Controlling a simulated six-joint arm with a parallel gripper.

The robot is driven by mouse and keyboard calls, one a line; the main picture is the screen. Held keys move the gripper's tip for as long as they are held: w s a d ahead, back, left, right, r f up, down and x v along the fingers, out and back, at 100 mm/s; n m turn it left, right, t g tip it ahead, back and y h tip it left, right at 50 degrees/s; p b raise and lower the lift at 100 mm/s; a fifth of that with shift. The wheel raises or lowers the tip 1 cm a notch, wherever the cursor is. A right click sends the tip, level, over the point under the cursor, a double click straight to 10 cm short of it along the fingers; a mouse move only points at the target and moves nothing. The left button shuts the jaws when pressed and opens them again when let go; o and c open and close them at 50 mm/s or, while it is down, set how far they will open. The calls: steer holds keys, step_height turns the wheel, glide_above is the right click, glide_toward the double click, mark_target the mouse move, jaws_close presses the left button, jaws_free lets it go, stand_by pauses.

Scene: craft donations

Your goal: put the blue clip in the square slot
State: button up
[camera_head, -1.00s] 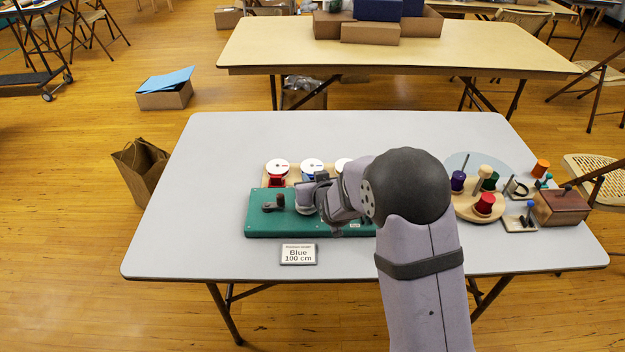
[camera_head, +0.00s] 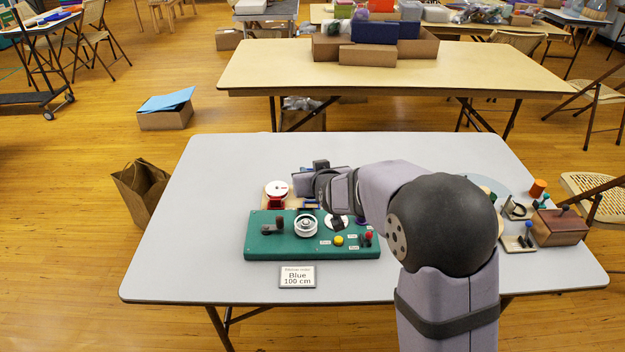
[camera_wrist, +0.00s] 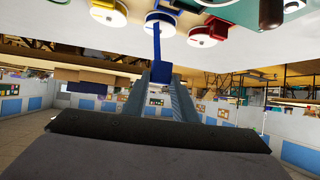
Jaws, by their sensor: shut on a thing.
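My gripper (camera_wrist: 161,80) is shut on a small blue clip (camera_wrist: 161,72) in the wrist view. A blue ribbon runs from the clip to the blue spool (camera_wrist: 160,24). The board carries a white reel (camera_head: 307,226), a dark crank (camera_head: 272,227), a white disc (camera_head: 338,221), a yellow button (camera_head: 339,240) and a red knob (camera_head: 369,235). I cannot make out the square slot.
A red spool (camera_head: 277,189) stands behind the board; a yellow spool (camera_wrist: 207,32) shows in the wrist view. A card reading "Blue 100 cm" (camera_head: 297,277) stands in front. A brown box (camera_head: 560,228) and small tools are at the right. The table's left side (camera_head: 190,240) is clear.

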steer(key=shift+n+y, duration=0.4)
steer(key=s+p, duration=0.2)
steer(key=p, duration=0.5)
steer(key=s+a+f+p, duration=0.1)
steer(key=s+p, duration=0.2)
steer(key=p, duration=0.4)
steer(key=s+a+p, duration=0.1)
steer(key=s+p, duration=0.1)
steer(key=p, duration=0.5)
steer(key=shift+s+a+f, duration=0.1)
steer(key=shift+s+f, duration=0.15)
steer(key=shift+s+d+f+p, duration=0.25)
steer(key=shift+s+f+p, duration=0.35)
steer(key=shift+p, duration=0.2)
steer(key=shift+w+d, duration=0.15)
steer(key=shift+w, duration=0.15)
steer(key=w+r+m+h, duration=0.1)
steer(key=w+r, duration=0.3)
steer(key=r, duration=0.1)
steer(key=shift+s+f+p, duration=0.15)
steer(key=shift+f+p, duration=0.1)
steer(key=shift+f, duration=1.25)
steer(key=shift+s+f+p, duration=0.1)
steer(key=shift+f+p, duration=0.15)
steer(key=shift+f, duration=1.2)
steer(key=shift+f, duration=0.1)
steer(key=shift+f+p, duration=0.45)
steer(key=shift+f, duration=1.5)
jaws_close()
